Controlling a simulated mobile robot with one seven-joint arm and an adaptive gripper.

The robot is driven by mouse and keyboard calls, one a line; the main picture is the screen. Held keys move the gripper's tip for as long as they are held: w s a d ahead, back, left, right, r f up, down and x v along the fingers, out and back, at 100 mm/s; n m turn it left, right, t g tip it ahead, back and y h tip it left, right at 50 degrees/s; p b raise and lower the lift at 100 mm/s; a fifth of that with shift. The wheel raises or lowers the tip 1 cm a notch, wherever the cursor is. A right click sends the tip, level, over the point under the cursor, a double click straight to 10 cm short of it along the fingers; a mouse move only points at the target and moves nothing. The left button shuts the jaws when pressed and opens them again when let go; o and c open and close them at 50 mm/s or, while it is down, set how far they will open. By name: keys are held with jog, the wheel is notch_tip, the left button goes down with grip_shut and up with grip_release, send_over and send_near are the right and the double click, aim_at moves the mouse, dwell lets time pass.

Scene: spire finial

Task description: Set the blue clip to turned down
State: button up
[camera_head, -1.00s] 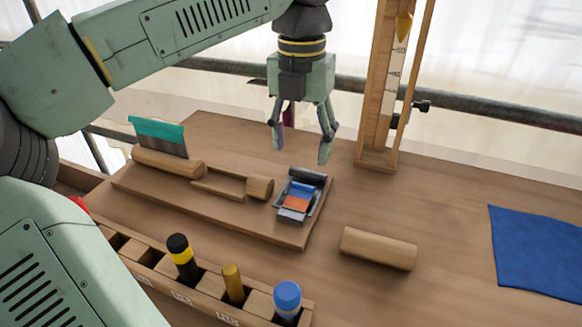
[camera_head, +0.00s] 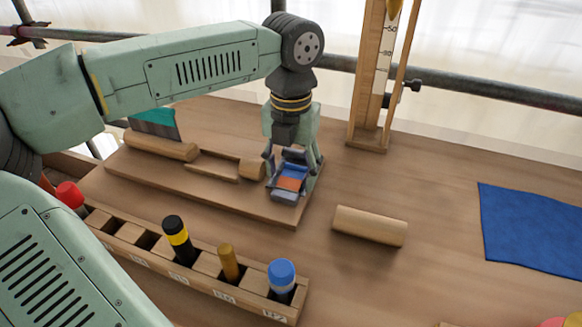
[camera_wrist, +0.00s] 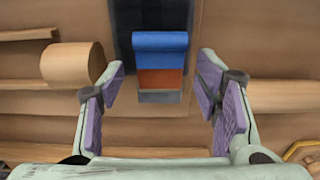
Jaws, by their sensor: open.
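The blue clip (camera_head: 294,171) sits in a dark holder at the right end of a wooden board (camera_head: 245,207). In the wrist view the clip (camera_wrist: 160,42) shows a rounded blue top edge, with an orange band (camera_wrist: 160,79) and a grey strip below it. My gripper (camera_head: 291,166) is open and low over the holder, with its fingers to either side of the clip. In the wrist view the purple-padded fingers of my gripper (camera_wrist: 163,68) stand left and right of the clip, apart from it. Part of the holder is hidden behind my gripper in the head view.
A wooden cylinder (camera_head: 369,226) lies to the right, and a blue cloth (camera_head: 535,228) lies farther right. A slotted rack (camera_head: 205,262) with coloured-capped pieces stands in front. A wooden frame with a scale (camera_head: 368,140) stands behind. The table between cylinder and cloth is clear.

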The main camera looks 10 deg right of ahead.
jog(key=shift+c, duration=0.5)
jog(key=c, duration=1.1)
jog(key=shift+w+d+g+y+p, duration=0.2)
jog(key=shift+g+y+p, duration=0.35)
jog(key=shift+g, duration=0.25)
jog(key=shift+o, duration=0.2)
jog(key=shift+f+g+y, duration=0.25)
jog(key=shift+f+g, duration=0.05)
jog(key=shift+g, duration=0.1)
jog(key=o, duration=1.2)
jog(key=shift+c, duration=0.2)
